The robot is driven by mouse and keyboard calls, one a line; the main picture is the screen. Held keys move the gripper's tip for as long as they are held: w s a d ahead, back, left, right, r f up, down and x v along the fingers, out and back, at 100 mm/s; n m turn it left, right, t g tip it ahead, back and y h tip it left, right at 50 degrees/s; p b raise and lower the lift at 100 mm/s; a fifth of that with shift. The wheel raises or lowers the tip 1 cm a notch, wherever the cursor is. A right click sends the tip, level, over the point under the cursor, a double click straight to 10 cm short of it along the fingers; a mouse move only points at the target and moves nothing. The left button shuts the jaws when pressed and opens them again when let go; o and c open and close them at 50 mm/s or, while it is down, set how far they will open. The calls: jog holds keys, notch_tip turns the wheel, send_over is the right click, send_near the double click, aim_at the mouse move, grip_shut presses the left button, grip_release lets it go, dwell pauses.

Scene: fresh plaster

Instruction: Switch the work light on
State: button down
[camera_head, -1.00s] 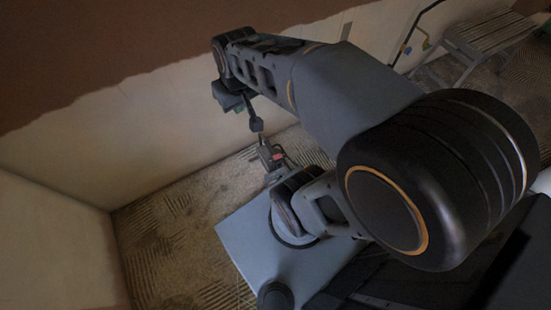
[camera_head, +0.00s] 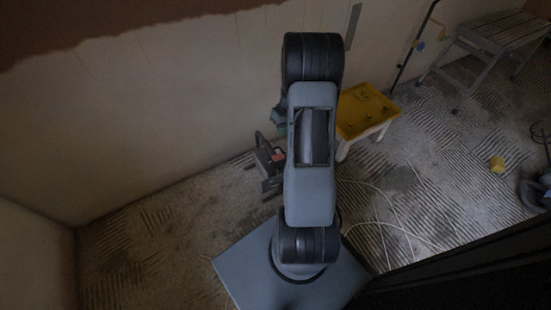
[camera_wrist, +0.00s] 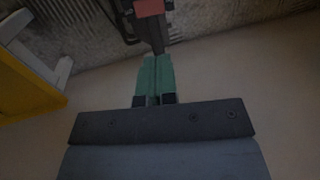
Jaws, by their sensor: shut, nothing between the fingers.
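The work light (camera_head: 268,162) appears to be the dark, low unit with a red part, standing on the floor near the wall, left of my arm. Part of it is hidden behind my arm. I see no glow from it. In the wrist view, what looks like the same unit, with its red part (camera_wrist: 149,8), is at the top edge, cut off by the frame. My gripper (camera_wrist: 156,62) has green fingers, shut together and empty, pointing toward that dark unit. I cannot tell whether they touch it. In the head view the gripper is mostly hidden behind my arm.
A yellow-topped stool (camera_head: 366,110) stands right of my arm, close to the wall; it also shows in the wrist view (camera_wrist: 22,88). Pale cables (camera_head: 385,205) lie on the ridged floor. A slatted bench (camera_head: 497,35) and a small yellow object (camera_head: 497,163) are farther right.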

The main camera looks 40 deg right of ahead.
aim_at(275, 158)
dwell(0.3)
jog(key=b+x, duration=0.6)
jog(key=x, duration=0.8)
jog(key=shift+s, duration=0.1)
